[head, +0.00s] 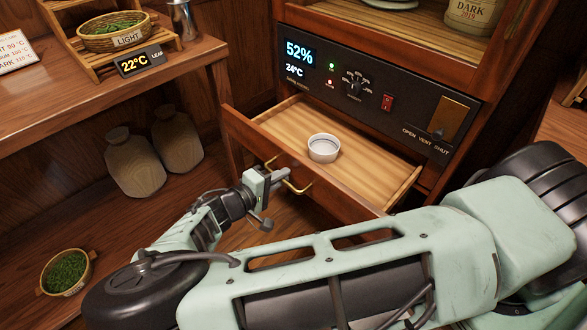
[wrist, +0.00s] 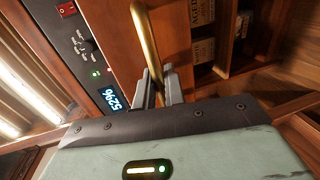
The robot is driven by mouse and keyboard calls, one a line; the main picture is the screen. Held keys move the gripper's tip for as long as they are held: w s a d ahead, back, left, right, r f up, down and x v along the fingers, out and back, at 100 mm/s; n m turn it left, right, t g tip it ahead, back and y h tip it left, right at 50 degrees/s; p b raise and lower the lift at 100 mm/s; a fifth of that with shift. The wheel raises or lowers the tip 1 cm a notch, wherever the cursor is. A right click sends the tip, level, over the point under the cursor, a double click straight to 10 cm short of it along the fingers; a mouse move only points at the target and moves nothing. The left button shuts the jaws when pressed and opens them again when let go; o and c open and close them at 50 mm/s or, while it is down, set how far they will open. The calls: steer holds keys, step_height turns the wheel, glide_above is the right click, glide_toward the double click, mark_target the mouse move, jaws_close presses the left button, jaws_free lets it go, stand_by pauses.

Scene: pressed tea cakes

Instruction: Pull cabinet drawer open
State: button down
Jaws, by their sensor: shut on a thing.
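The cabinet drawer (head: 365,172) is pulled out, and its pale wooden inside shows in the head view. A small white cup (head: 323,148) stands upright in it. A brass handle (head: 298,189) is on the drawer front; it also shows as a curved bar in the wrist view (wrist: 147,38). My gripper (head: 277,178) is at the drawer front, shut on this handle. In the wrist view, its two grey fingers (wrist: 158,82) are on either side of the brass bar. The fingers partly hide the handle in the head view.
A control panel (head: 365,82) with a 52% display is above the drawer. A wooden counter (head: 75,90) with a basket marked LIGHT (head: 112,38) is at the left. Jars (head: 135,165) and a basket of green leaves (head: 67,272) sit low at the left.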

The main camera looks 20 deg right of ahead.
steer(key=shift+v, duration=0.85)
steer(key=shift+f, duration=0.2)
steer(key=c, duration=1.6)
jaws_free()
steer(key=b+v, duration=0.1)
steer(key=v, duration=1.6)
steer(key=shift+a, duration=0.25)
steer(key=shift+d, duration=0.1)
